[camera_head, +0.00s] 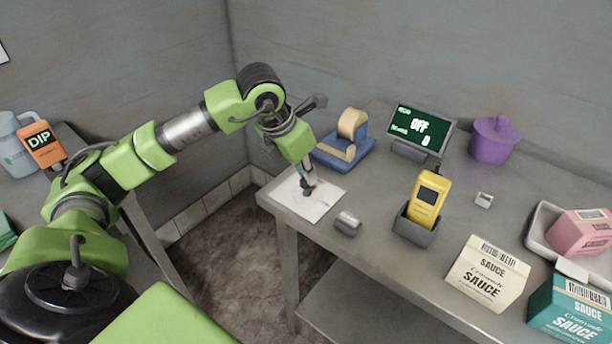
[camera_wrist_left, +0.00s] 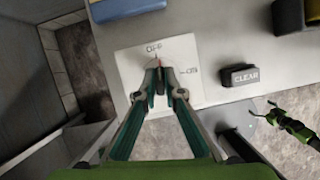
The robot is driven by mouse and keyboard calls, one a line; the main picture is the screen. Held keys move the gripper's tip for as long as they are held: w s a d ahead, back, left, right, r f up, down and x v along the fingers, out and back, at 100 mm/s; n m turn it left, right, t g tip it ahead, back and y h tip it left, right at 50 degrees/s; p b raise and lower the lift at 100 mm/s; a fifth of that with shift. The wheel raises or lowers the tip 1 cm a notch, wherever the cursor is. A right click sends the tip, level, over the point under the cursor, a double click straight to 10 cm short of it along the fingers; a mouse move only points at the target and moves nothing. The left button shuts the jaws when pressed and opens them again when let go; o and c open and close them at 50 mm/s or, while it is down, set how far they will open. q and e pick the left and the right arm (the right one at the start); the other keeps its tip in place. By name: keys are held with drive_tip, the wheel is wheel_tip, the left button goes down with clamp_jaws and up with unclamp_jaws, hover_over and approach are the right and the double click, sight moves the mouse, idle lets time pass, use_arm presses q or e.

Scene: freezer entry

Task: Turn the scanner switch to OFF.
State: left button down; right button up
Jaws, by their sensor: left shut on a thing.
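The scanner switch is a small knob (camera_wrist_left: 158,62) on a white plate (camera_wrist_left: 128,62), which lies on the near left corner of the metal table. In the left wrist view the plate has an OFF label above the knob and another mark to its right. A red mark on the knob points up at OFF. My left gripper (camera_head: 307,188) reaches down over the plate (camera_head: 325,205); in the left wrist view its fingertips (camera_wrist_left: 158,78) are shut on the knob. The display (camera_head: 420,130) reads OFF. My right gripper (camera_wrist_left: 275,108) shows small in the left wrist view.
A grey button block (camera_head: 347,222), labelled CLEAR in the left wrist view, stands beside the plate. Behind is a blue tape dispenser (camera_head: 343,150). A yellow scanner (camera_head: 429,196) stands in its holder. Sauce cartons (camera_head: 487,272) and a purple pot (camera_head: 493,140) are farther right.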

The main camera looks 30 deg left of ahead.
use_arm(q)
drive_tip(key=shift+n+y, duration=0.3)
drive_tip(key=shift+n, duration=0.5)
drive_tip(key=shift+b, duration=0.3)
drive_tip(key=c, duration=2.1)
unclamp_jaws()
drive_tip(key=shift+c, duration=0.2)
drive_tip(key=shift+r, duration=0.1)
drive_tip(key=v, duration=1.2)
drive_tip(key=shift+s, duration=0.15)
